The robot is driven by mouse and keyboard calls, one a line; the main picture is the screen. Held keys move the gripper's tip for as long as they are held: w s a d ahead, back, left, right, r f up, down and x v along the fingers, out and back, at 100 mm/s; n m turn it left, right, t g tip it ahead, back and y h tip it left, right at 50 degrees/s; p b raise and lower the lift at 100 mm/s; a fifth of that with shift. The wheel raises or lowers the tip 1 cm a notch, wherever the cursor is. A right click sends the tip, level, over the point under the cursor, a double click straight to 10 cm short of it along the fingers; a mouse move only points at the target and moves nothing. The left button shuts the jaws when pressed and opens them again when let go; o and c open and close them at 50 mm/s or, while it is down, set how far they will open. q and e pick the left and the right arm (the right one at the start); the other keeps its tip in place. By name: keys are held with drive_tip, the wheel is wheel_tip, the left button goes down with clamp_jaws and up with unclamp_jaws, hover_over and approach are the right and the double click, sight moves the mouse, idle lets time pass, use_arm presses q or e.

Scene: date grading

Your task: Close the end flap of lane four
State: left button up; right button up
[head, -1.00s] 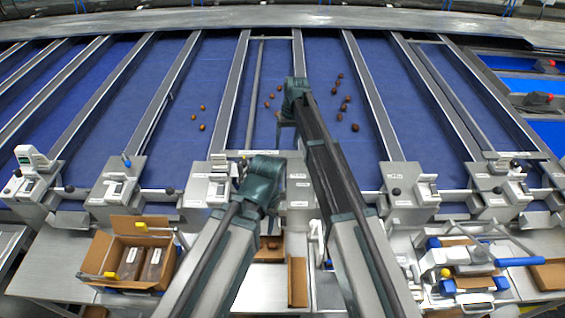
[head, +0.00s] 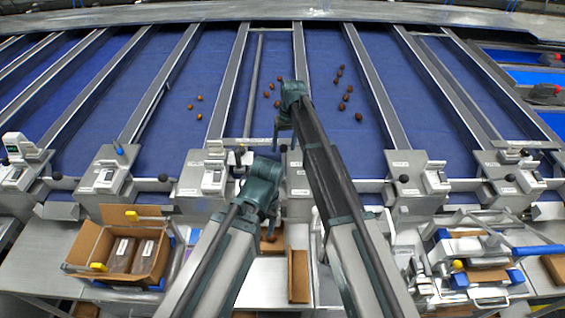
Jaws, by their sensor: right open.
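Several blue belt lanes run away from me between grey metal dividers. At their near ends are grey end bars (head: 367,186) with black knobs and white control units. The lane numbers are too small to read, so I cannot tell which lane is four or how its flap stands. My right gripper (head: 284,138) is open above the near end of a middle lane, just left of a divider. It is small in view and I see nothing between its fingers. My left gripper (head: 270,222) is lower and nearer, mostly hidden by its own wrist.
Orange-brown dates (head: 198,107) lie on one lane and dark dates (head: 345,97) on others. An open cardboard box (head: 88,245) with packed trays stands front left. A blue-handled metal device (head: 480,265) stands front right. A narrow brown carton (head: 298,277) lies below my arms.

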drive_tip(key=f+b, duration=0.2)
drive_tip(key=f, duration=0.1)
drive_tip(key=f+b, duration=0.2)
drive_tip(key=shift+a+f, duration=0.1)
drive_tip(key=shift+a, duration=0.2)
clamp_jaws()
idle(1.1)
